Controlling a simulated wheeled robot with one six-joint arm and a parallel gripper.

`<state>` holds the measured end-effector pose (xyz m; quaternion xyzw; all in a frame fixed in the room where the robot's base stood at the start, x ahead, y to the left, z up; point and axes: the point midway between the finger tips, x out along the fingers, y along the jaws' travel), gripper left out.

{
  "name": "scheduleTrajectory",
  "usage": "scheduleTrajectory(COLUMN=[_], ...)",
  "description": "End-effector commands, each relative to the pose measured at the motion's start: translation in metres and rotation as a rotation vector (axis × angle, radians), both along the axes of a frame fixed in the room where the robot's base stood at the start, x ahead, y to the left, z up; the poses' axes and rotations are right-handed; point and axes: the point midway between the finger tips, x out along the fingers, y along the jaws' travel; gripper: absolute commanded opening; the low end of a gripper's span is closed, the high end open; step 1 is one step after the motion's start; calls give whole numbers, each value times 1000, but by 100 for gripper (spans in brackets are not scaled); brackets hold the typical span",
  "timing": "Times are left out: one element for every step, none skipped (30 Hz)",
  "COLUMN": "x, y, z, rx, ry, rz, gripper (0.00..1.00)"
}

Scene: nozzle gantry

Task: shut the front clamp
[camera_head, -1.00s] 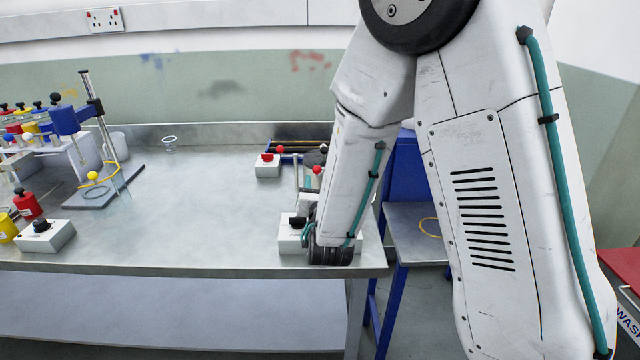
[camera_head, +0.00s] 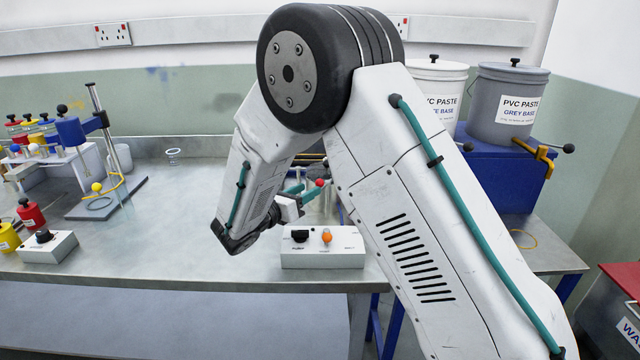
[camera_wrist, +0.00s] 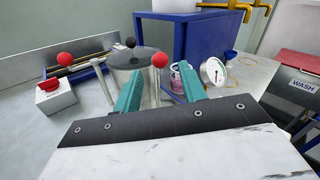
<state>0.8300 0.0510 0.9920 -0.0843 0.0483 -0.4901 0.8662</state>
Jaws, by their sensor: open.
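The pot (camera_wrist: 152,97) has a grey lid (camera_wrist: 138,58) with a black knob and stands just ahead of my gripper in the wrist view. The front clamp's red ball knob (camera_wrist: 159,60) shows between my fingertips, near the lid's right side; it also shows in the head view (camera_head: 320,183). A second red ball (camera_wrist: 65,60) is to the left of the pot. My gripper (camera_wrist: 160,69) has its teal fingers apart with nothing held; in the head view it (camera_head: 306,190) is beside the red knob. The clamp's lower part is hidden by my fingers.
A control box (camera_head: 323,248) with black and orange knobs sits at the bench's front right. A pressure gauge (camera_wrist: 213,71) and a blue stand (camera_wrist: 187,38) lie beyond. The bench middle (camera_head: 190,210) is clear.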

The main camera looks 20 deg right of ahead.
Motion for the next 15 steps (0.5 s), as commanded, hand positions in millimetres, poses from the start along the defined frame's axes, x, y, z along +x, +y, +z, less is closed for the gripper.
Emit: scheduleTrajectory(x=[4,7,11,13,16,19,21,23,25,27,28,29,30,31,31], y=[-9,-14,-19,-24,-28,-33,-37,-40,-44,-46,-48,-50,-51,-52,-53], z=[0,0,0,0,0,0,0,0,0,0,0,0,0,0,0], rx=[0,0,0,0,-1,0,0,0,0,0,0,0,0,0,0], ry=[0,0,-1,-1,-2,-1,-1,-1,-1,-1,-1,-1,-1,-1,-1], rz=[-3,-3,-3,-3,-3,-2,-2,-2,-1,-1,0,-1,0,0,0], gripper=[41,41,41,41,41,41,41,41,41,41,41,41,41,41,41])
